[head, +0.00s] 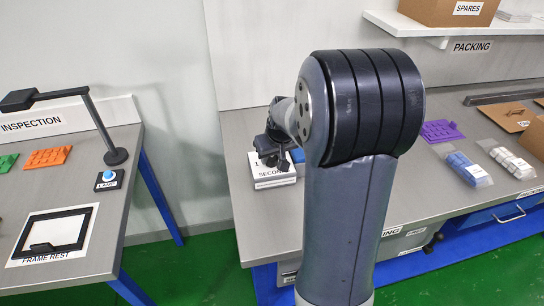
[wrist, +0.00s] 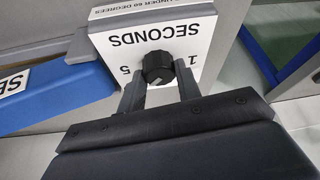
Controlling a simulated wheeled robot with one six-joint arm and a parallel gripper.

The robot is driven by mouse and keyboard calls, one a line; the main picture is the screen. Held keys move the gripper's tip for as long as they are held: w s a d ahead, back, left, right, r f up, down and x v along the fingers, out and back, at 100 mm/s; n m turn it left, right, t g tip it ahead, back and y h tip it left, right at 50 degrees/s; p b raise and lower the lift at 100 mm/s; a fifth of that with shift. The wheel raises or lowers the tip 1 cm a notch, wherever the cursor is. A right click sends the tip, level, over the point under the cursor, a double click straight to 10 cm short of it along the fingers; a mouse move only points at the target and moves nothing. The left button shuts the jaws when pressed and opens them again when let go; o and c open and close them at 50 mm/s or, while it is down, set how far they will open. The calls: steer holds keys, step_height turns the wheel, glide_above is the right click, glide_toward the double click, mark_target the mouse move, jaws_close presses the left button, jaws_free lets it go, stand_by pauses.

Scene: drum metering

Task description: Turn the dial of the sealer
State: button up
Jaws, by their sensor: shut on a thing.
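The sealer is a white box with a front plate (wrist: 195,45) printed "SECONDS", seen upside down in the wrist view. In the head view its white face (head: 272,178) shows on the bench, partly hidden by my arm. The dial (wrist: 158,67) is a black ribbed knob with a pale mark on its lower side, on that plate. My gripper (wrist: 157,80) is shut on the dial, with one finger on each side of it. In the head view my gripper (head: 272,155) is a dark shape at the sealer, its fingertips not clear.
A blue part (wrist: 70,92) with a white label lies left of the dial in the wrist view. The packing bench holds a purple tray (head: 440,131) and bagged blue items (head: 467,167). A lamp (head: 112,150) and a frame rest (head: 52,235) are on the left bench.

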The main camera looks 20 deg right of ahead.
steer(key=shift+n, duration=0.5)
steer(key=o, duration=1)
steer(key=v, duration=1)
steer(key=shift+s+d+r, duration=0.15)
steer(key=shift+r, duration=0.25)
steer(key=shift+f, duration=0.1)
steer(key=x, duration=1)
steer(key=shift+f, duration=0.3)
